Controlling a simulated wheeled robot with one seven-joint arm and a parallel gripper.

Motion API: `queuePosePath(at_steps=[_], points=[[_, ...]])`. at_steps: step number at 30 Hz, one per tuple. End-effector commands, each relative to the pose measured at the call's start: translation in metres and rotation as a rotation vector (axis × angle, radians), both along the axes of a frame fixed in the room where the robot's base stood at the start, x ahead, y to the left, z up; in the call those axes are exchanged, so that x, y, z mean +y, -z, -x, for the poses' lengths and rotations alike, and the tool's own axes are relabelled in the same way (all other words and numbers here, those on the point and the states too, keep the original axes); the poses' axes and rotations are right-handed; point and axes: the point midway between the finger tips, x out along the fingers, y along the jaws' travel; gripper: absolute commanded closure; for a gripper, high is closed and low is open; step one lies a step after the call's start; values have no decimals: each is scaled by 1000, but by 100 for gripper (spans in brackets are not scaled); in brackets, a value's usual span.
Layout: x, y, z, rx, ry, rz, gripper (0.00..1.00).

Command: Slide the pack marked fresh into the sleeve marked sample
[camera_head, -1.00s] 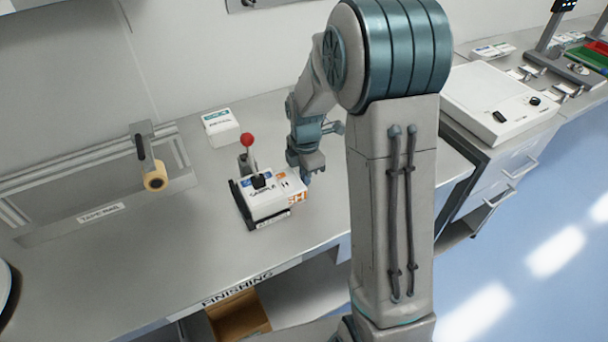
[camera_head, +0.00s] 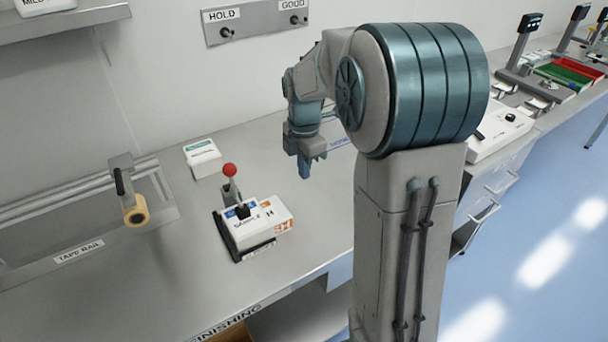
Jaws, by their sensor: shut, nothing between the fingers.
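A white pack (camera_head: 257,222) with orange and blue print lies in a dark clamp fixture (camera_head: 226,236) with a red-knobbed lever (camera_head: 230,172). The clamp's dark tip rests on or just over its top. A white box with a green label (camera_head: 203,158) stands behind it on the bench. I cannot read "fresh" or "sample" on either. My gripper (camera_head: 305,171) is shut and empty, pointing down, behind and to the right of the fixture and apart from it. A flat pale item with blue lettering (camera_head: 338,141) shows partly behind my arm.
A tape rail (camera_head: 80,254) with a yellow tape roll (camera_head: 136,212) stands at the left. A wall panel (camera_head: 258,19) marked HOLD and GOOD hangs behind. The bench (camera_head: 170,290) is clear in front of the fixture.

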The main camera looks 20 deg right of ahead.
Motion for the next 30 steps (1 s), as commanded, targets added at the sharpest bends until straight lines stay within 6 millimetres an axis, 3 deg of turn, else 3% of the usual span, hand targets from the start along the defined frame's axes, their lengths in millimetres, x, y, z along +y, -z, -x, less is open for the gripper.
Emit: queuePosePath(at_steps=[5,6,11,16,30], points=[[0,0,0,0,0,0,100],[0,0,0,0,0,0,94],[1,0,0,4,41,-4,50],[2,1,2,22,235,-21,3],[9,-4,9,124,1078,-67,0]])
